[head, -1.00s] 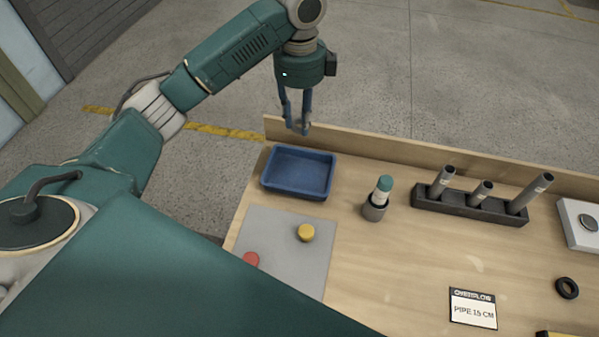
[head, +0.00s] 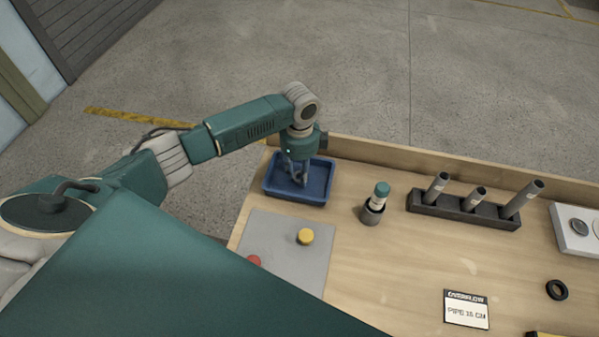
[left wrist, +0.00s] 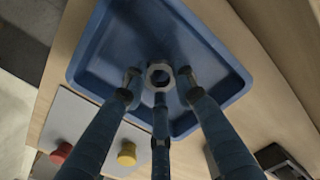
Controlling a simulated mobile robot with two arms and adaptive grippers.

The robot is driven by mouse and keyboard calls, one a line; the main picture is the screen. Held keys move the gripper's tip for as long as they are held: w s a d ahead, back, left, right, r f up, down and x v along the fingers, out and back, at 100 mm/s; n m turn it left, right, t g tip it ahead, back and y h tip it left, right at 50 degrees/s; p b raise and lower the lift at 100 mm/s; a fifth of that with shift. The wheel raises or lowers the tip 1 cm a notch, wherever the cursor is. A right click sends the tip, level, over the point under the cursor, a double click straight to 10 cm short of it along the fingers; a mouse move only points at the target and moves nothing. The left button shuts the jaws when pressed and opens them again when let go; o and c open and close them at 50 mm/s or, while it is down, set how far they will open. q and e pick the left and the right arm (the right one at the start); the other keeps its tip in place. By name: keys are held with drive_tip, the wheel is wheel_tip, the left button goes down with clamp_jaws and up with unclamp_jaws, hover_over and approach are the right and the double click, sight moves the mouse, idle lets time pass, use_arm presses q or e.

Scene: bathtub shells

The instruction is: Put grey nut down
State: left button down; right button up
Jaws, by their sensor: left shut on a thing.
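The grey nut (left wrist: 159,76) is a ring held between the fingertips of my left gripper (left wrist: 159,84) in the left wrist view. Behind it in that view is the floor of the blue tray (left wrist: 105,60). In the head view, my left gripper (head: 297,180) reaches down into the blue tray (head: 318,196), its fingers over the tray's inside. The nut is too small to make out there. I cannot tell whether the nut touches the tray floor. The tray holds nothing else that I can see. My right gripper is not in view.
A grey mat (head: 275,245) with a yellow knob (head: 306,236) and a red knob (head: 254,261) lies before the tray. Right of the tray stand a teal-capped bottle in a cup (head: 380,198) and a dark rack of pipes (head: 462,208). A wooden board (head: 385,155) edges the table's back.

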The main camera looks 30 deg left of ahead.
use_arm(q)
drive_tip(key=shift+f, duration=0.35)
drive_tip(key=shift+f, duration=0.15)
drive_tip(key=c, duration=1.4)
unclamp_jaws()
